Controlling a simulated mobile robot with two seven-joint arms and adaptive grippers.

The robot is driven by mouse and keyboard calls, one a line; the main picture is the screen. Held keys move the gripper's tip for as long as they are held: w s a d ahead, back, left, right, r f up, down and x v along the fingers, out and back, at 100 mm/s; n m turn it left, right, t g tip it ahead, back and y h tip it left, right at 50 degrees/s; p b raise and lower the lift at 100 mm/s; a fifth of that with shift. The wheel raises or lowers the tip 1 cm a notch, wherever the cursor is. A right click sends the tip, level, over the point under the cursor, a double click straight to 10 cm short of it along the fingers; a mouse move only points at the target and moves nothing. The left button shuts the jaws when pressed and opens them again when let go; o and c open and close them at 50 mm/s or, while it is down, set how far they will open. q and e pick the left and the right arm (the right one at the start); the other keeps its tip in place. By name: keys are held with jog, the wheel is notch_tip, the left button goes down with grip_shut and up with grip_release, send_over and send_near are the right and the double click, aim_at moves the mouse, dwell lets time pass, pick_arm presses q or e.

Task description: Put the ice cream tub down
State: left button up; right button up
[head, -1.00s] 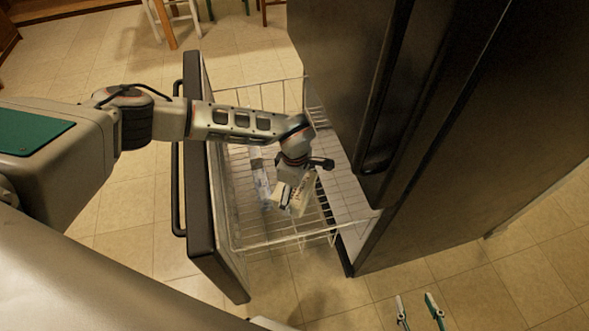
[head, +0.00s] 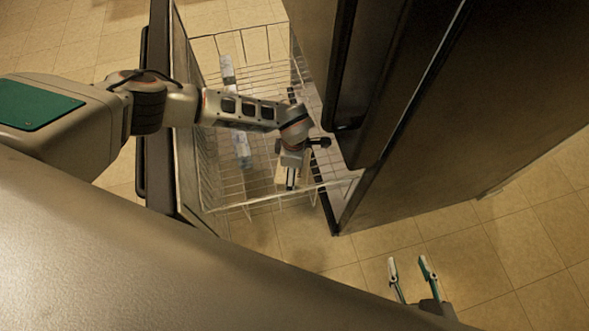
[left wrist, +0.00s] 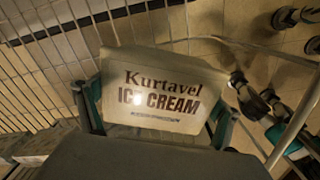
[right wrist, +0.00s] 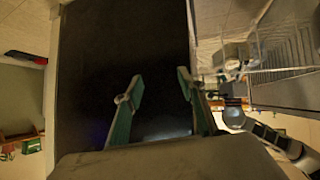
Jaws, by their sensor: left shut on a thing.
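The ice cream tub (left wrist: 155,88), pale with "Kurtavel ICE CREAM" on it, fills the middle of the left wrist view. My left gripper (head: 288,178) is shut on it, with a finger at each side of the tub. In the head view the gripper points down inside the wire basket (head: 250,205) of the pulled-out freezer drawer, near its front right corner. The tub is mostly hidden there, and I cannot tell whether it touches the basket floor. My right gripper (head: 408,264) is open and empty, outside the drawer at the lower right.
A long clear-and-white package (head: 241,150) lies in the basket left of my left gripper. The dark drawer front (head: 172,110) is on the left, and the dark fridge (head: 400,110) stands on the right. Tiled floor (head: 470,235) lies clear in front of the fridge.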

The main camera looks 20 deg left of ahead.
pick_arm(q)
notch_tip(320, 180, down, 4)
jog(key=shift+s+r+b, duration=0.1)
jog(key=shift+b, duration=0.6)
jog(key=shift+w+f, duration=0.25)
jog(key=shift+w, duration=0.05)
jog(key=shift+c, duration=0.7)
jog(key=shift+f, duration=0.2)
jog(key=o, duration=1.4)
jog(key=shift+o, duration=0.2)
jog(key=shift+s, duration=0.1)
pick_arm(e)
jog(key=shift+w+a+r+y, duration=0.35)
jog(key=shift+w+a, duration=0.1)
jog(key=shift+a, duration=0.15)
